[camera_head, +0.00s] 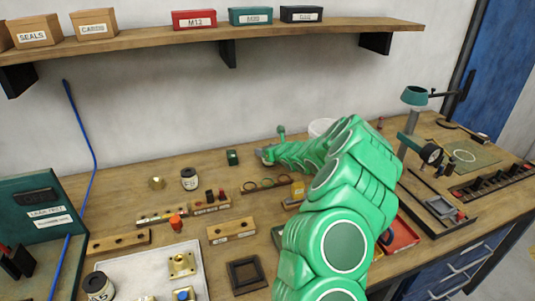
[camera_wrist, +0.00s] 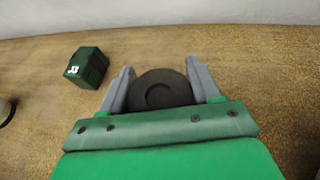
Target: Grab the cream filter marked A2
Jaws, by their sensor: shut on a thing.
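My gripper (camera_wrist: 160,92) is shut on a round thing with a dark top (camera_wrist: 160,90), a ring-shaped recess in its middle. Its sides and any marking are hidden, so I cannot tell whether it is the cream filter marked A2. In the head view my gripper (camera_head: 266,155) is at the back of the bench, right of a small dark green block, and what it holds is not clear there. A cream canister with a black cap (camera_head: 189,180) stands left of the gripper. A similar one (camera_head: 99,287) is at the front left. Their labels are too small to read.
The dark green block (camera_wrist: 87,67) with a white mark is close left of the gripper; it also shows in the head view (camera_head: 232,158). Wooden holders (camera_head: 231,231) and a white tray (camera_head: 140,262) fill the front. A shelf (camera_head: 250,39) with boxes hangs above.

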